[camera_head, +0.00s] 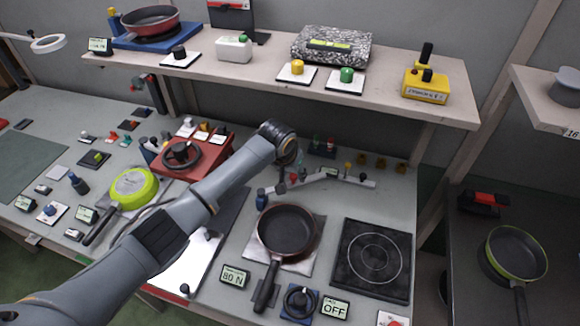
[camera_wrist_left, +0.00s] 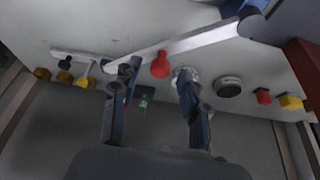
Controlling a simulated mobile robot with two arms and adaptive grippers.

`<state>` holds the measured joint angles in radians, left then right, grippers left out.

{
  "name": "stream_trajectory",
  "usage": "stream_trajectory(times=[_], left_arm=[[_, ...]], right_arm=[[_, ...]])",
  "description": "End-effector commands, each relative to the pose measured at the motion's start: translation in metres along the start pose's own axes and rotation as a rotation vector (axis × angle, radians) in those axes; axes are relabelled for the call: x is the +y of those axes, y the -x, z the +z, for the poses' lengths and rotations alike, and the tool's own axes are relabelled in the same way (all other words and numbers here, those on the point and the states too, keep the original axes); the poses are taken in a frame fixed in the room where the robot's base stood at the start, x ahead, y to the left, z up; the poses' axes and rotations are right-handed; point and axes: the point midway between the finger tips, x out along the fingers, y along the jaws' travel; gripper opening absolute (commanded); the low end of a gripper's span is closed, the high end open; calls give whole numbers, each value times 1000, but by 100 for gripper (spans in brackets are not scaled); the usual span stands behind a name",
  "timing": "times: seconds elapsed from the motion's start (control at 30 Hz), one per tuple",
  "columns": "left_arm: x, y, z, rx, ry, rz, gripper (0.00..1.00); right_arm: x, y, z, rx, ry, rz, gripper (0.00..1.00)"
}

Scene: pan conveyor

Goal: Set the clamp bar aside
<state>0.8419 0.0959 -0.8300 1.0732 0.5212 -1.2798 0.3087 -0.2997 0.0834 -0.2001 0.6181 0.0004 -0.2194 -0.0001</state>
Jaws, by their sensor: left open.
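The clamp bar (camera_head: 312,179) is a pale, thin bar at the back of the worktop, behind the dark frying pan (camera_head: 287,232). In the left wrist view the bar (camera_wrist_left: 212,37) runs across the picture, with a red knob (camera_wrist_left: 160,65) on or beside it. My left gripper (camera_head: 287,160) is above the back of the worktop, partly hidden behind my own wrist in the head view. In the left wrist view its two fingers (camera_wrist_left: 157,72) are apart, one on each side of the red knob. I cannot tell whether they touch it. My right gripper is not in view.
A black hob plate (camera_head: 375,262) lies right of the pan. A shelf (camera_head: 390,98) with a yellow box (camera_head: 427,84) overhangs the back. A red stand (camera_head: 193,160) and a green pan (camera_head: 133,187) are to the left. Another green-rimmed pan (camera_head: 516,254) is far right.

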Motion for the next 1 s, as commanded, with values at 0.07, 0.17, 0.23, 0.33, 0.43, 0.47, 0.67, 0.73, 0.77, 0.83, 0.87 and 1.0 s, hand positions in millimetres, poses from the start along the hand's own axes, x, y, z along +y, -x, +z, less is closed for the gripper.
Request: stream_trajectory(times=[0.07, 0.17, 0.23, 0.33, 0.43, 0.47, 0.67, 0.73, 0.77, 0.83, 0.87, 1.0], left_arm=[[0, 9, -1, 3, 0, 1, 44], [0, 26, -1, 4, 0, 0, 44], [0, 41, -2, 5, -1, 1, 44], [-1, 64, -1, 6, 0, 0, 44], [0, 84, -1, 5, -1, 0, 44], [-1, 89, -1, 4, -1, -1, 44], [-1, 111, -1, 2, 1, -1, 44], [-1, 114, -1, 1, 1, -1, 44], [-1, 115, 0, 0, 1, -1, 44], [-1, 116, 0, 0, 1, -1, 44], [-1, 116, 0, 0, 1, -1, 44], [-1, 115, 0, 0, 1, -1, 44]], right_arm=[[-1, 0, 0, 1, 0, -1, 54], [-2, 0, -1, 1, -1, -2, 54], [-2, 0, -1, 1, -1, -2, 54], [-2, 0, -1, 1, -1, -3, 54], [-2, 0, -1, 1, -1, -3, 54], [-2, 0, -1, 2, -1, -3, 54], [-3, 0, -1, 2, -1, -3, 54], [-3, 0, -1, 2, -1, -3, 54], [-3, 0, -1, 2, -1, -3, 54], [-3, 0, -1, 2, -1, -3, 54], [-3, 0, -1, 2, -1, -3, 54], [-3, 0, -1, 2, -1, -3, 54]])
